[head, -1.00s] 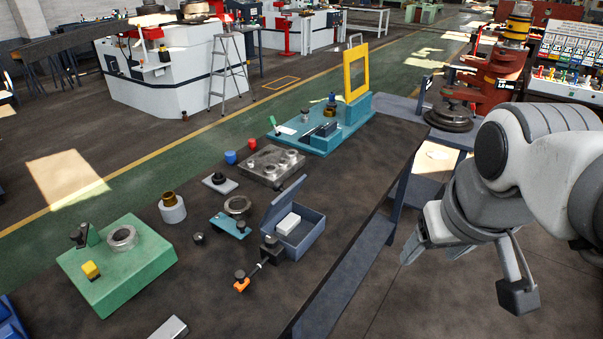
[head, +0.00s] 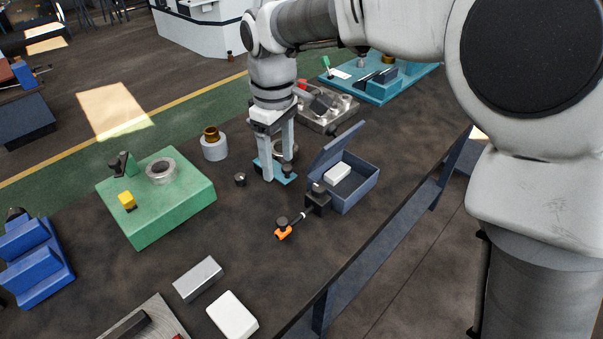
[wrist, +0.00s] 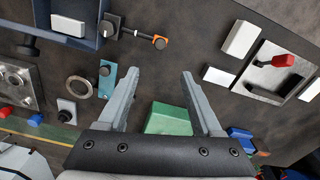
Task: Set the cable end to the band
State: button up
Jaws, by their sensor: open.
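An orange piece with a black knob (head: 283,232) lies on the dark bench, joined by a short dark cable or rod to a black block (head: 318,201) beside the blue box. A small pale mark, possibly the band, shows along this link in the wrist view (wrist: 135,33). The orange end also shows there (wrist: 161,43), beyond my fingertips. My gripper (head: 278,166) is open and empty, pointing down over the bench near the teal plate (head: 285,178), left of and behind the orange piece. It hides part of that plate and its ring. I cannot see where the cable ends inside the block.
The open blue box (head: 352,200) holds a white block (head: 338,173). A green block (head: 175,205) with a ring stands at left, a small black knob (head: 240,179) between. A metal bar (head: 198,279) and white block (head: 232,315) lie in front. Bench around the orange piece is clear.

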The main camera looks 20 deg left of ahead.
aim_at(282, 220)
notch_tip(282, 220, down, 17)
jog(key=shift+f+b, duration=0.2)
jog(key=shift+b, duration=0.1)
dwell(0.3)
grip_shut()
dwell(1.3)
